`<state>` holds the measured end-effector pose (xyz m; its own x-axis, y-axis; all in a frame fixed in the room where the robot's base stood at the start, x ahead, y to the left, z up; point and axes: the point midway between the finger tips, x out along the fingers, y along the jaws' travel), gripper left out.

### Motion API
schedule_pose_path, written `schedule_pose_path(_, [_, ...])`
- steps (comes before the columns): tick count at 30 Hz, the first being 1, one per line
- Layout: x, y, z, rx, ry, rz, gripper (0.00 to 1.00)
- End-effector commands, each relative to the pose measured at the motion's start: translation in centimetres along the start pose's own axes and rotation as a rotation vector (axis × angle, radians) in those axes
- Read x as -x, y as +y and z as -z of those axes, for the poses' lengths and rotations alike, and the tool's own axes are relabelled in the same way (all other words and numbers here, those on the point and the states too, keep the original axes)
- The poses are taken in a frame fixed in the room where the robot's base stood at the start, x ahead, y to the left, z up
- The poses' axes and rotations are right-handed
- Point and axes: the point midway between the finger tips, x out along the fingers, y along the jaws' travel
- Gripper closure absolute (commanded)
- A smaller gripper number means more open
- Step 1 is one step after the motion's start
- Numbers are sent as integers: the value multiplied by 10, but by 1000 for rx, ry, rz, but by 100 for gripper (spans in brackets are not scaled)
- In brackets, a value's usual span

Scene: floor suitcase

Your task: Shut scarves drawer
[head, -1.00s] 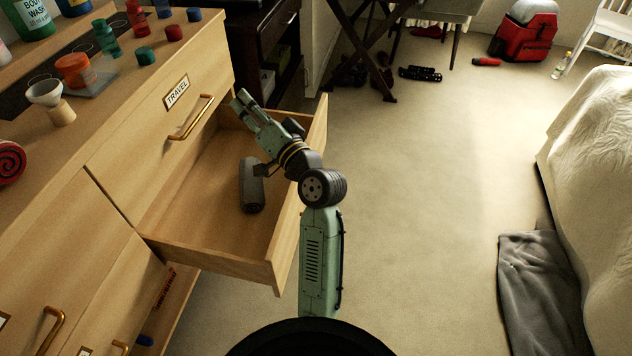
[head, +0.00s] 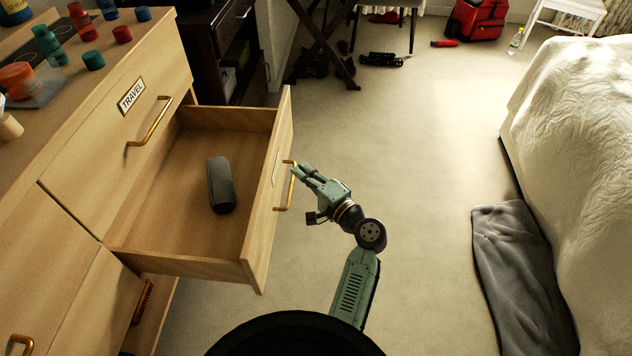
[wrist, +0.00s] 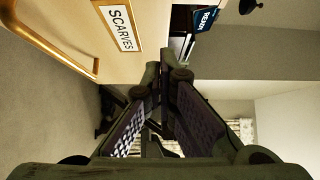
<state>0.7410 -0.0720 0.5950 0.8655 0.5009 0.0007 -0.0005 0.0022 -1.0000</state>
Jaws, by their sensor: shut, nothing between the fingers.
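The open scarves drawer (head: 178,263) juts out from the wooden dresser below the TRAVEL drawer. A dark grey case (head: 221,185) lies inside it. Its front panel faces right and carries a brass handle (head: 283,190). In the wrist view the SCARVES label (wrist: 120,28) and the brass handle (wrist: 55,40) show close by at the upper left. My gripper (head: 300,169) is shut and empty. It is at the outer side of the drawer front, close to the handle; I cannot tell whether it touches.
A lower drawer (head: 150,310) is also partly open beneath. Carpet is clear to the right of my arm, up to a grey blanket (head: 515,260) by the bed (head: 570,110). A dark cabinet (head: 215,45) stands behind the dresser. Small bottles stand on the dresser top.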

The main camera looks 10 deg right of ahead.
Motion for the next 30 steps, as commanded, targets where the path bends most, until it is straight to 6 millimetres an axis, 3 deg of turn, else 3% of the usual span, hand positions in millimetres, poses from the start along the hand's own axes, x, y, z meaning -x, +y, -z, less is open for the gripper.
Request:
schedule_pose_path(2, [-16, -2, 0, 2, -2, -1, 100])
schedule_pose_path(9, [-36, -1, -24, 1, 0, -1, 100])
schedule_pose_path(30, [-50, 0, -38, 3, -1, -1, 100])
